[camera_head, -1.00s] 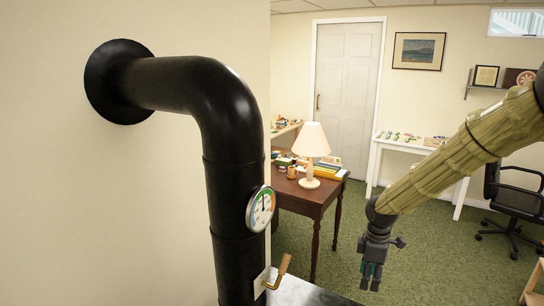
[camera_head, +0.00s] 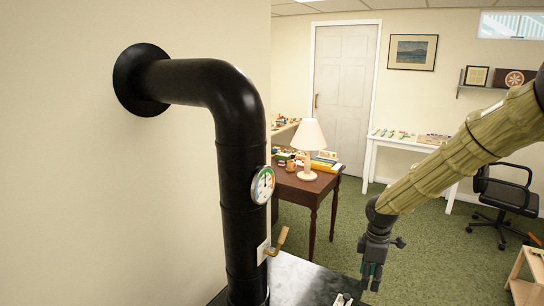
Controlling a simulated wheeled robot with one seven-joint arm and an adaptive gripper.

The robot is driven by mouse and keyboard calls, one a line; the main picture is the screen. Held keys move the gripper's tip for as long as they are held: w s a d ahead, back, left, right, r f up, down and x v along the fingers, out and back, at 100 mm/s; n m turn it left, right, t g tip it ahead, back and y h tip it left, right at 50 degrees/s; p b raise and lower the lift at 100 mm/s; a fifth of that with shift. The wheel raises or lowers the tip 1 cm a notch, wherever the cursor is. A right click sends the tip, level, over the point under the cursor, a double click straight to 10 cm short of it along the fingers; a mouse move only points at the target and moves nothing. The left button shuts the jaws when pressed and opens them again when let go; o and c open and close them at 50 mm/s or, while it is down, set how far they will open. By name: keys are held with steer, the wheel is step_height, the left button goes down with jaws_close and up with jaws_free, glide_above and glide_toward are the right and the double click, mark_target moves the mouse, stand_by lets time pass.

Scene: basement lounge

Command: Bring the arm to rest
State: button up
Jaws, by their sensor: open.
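My arm comes in from the right edge in a khaki ribbed sleeve and slopes down to the left. My gripper (camera_head: 371,277) hangs at its end, fingers pointing down, open with nothing seen between the fingers. It shows in front of the green carpet, just right of the dark stove top (camera_head: 300,281). I cannot tell how far it is from the stove's edge.
A black stovepipe (camera_head: 237,175) with a round gauge (camera_head: 263,186) and a brass-coloured handle (camera_head: 279,241) stands left of my gripper. A brown desk (camera_head: 305,190) with a lamp (camera_head: 309,145) is behind. A white table (camera_head: 400,141), an office chair (camera_head: 506,195) and a wooden stool (camera_head: 527,275) stand right.

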steer(key=s+a+f+m+y+b, duration=0.1)
steer(key=s+a+f+m+b, duration=0.15)
steer(key=s+f, duration=0.5)
steer(key=s+a+f+m+b, duration=0.1)
steer(key=s+a+f+m, duration=0.3)
steer(key=f, duration=0.6)
steer(key=s+a+f+y+b, duration=0.1)
steer(key=s+a+f+b, duration=0.1)
steer(key=s+f, duration=0.6)
steer(key=s+d+f+m+h+b, duration=0.1)
steer(key=s+f+m+b, duration=0.1)
steer(key=s+f+m, duration=0.2)
steer(key=s+d+f+m+h+b, duration=0.1)
steer(key=s+f+m, duration=0.3)
steer(key=s+f, duration=0.7)
steer(key=s+b, duration=0.1)
steer(key=s, duration=0.7)
steer(key=shift+d+f, duration=0.15)
steer(key=shift+m, duration=0.25)
steer(key=shift+s, duration=0.15)
